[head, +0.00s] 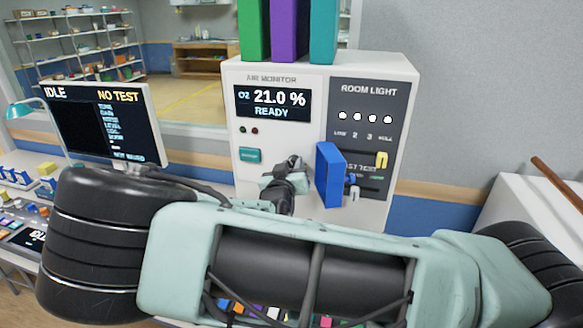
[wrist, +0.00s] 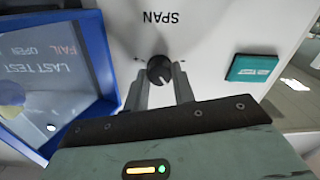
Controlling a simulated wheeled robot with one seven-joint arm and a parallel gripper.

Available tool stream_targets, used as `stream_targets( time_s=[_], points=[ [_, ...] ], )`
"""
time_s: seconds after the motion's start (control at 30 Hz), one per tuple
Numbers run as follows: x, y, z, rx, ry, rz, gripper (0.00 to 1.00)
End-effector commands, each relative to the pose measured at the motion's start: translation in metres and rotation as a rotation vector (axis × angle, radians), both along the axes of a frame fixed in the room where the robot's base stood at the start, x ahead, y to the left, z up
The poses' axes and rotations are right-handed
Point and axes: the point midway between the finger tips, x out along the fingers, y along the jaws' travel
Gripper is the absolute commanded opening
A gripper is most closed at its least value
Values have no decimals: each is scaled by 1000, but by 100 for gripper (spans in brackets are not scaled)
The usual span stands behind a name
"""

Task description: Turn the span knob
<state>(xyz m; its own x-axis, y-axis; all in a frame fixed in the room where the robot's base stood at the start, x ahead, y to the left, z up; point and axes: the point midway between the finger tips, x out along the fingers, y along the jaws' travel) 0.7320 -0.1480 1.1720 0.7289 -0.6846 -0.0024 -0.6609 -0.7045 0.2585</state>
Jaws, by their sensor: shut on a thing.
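The span knob (wrist: 159,69) is a small black round knob on the white front of the air monitor (head: 234,180), beside the word SPAN, which reads upside down in the wrist view. My gripper (wrist: 160,86) has one finger on each side of the knob and is shut on it. In the head view my gripper (head: 284,170) is at the front of the monitor and hides the knob.
A blue frame (head: 330,176) sticks out just right of my gripper; it also shows in the wrist view (wrist: 103,60), close to the left finger. A teal button (head: 249,155) is to the left.

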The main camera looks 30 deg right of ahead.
Motion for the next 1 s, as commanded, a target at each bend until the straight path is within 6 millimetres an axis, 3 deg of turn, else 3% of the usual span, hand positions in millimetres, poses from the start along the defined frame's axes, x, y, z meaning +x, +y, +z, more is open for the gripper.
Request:
stream_targets(
  time_s=[0.6, 1.0],
  points=[
    [1, 1, 0, -265, 268, 1, 3],
    [1, 1, 0, -316, 319, 1, 3]
  ],
)
